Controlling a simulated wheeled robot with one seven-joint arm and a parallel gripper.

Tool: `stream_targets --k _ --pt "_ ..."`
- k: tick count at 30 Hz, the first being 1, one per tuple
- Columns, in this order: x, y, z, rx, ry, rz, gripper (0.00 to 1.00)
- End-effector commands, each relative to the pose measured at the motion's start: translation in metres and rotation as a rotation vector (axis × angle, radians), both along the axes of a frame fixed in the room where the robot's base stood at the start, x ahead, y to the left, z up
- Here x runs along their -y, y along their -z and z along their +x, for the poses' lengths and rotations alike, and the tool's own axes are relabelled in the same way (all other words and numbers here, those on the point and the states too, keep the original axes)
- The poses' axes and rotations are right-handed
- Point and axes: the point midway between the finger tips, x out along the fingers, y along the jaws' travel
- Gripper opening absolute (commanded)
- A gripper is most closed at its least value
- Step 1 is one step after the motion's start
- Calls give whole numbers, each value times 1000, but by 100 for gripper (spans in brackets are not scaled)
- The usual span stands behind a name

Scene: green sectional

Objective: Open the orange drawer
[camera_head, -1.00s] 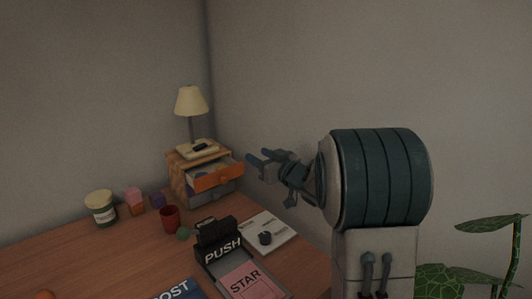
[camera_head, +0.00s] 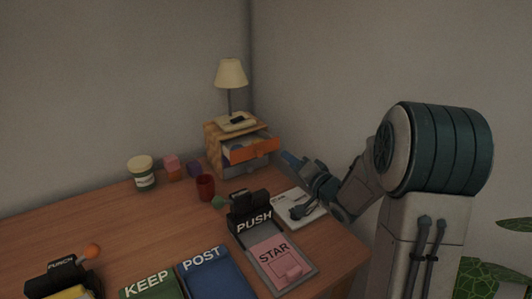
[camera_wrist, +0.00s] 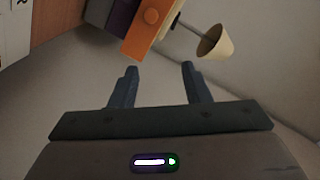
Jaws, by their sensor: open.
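The orange drawer (camera_head: 250,151) is the upper drawer of a small wooden cabinet (camera_head: 213,151) at the back corner of the desk. It stands pulled out, with its inside showing from above. In the wrist view the orange drawer front (camera_wrist: 143,33) with its round knob is ahead of the fingers, at the upper middle. My gripper (camera_head: 289,159) is to the right of the cabinet, a little lower than the drawer. In the wrist view my gripper (camera_wrist: 159,72) is open with nothing between its fingers, apart from the drawer.
A lamp (camera_head: 231,75) stands on the cabinet. A red cup (camera_head: 205,187), a jar (camera_head: 142,175) and small blocks stand to its left. The PUSH device (camera_head: 255,222) and a white panel (camera_head: 309,207) lie in front. The desk's (camera_head: 110,230) left middle is clear.

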Motion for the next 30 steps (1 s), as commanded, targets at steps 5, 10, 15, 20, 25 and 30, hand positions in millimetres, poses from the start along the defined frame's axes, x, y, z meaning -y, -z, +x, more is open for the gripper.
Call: stream_targets --k 5,10,15,20,25,30 --pt "-10 24 -21 -188 11 357 43" --pt "-16 32 -31 -269 16 520 43" --pt "-23 33 -22 -280 13 545 43" --pt "-36 34 4 -279 12 543 43" --pt "-53 34 37 -278 12 542 43" --pt "-68 34 65 -278 13 541 43"
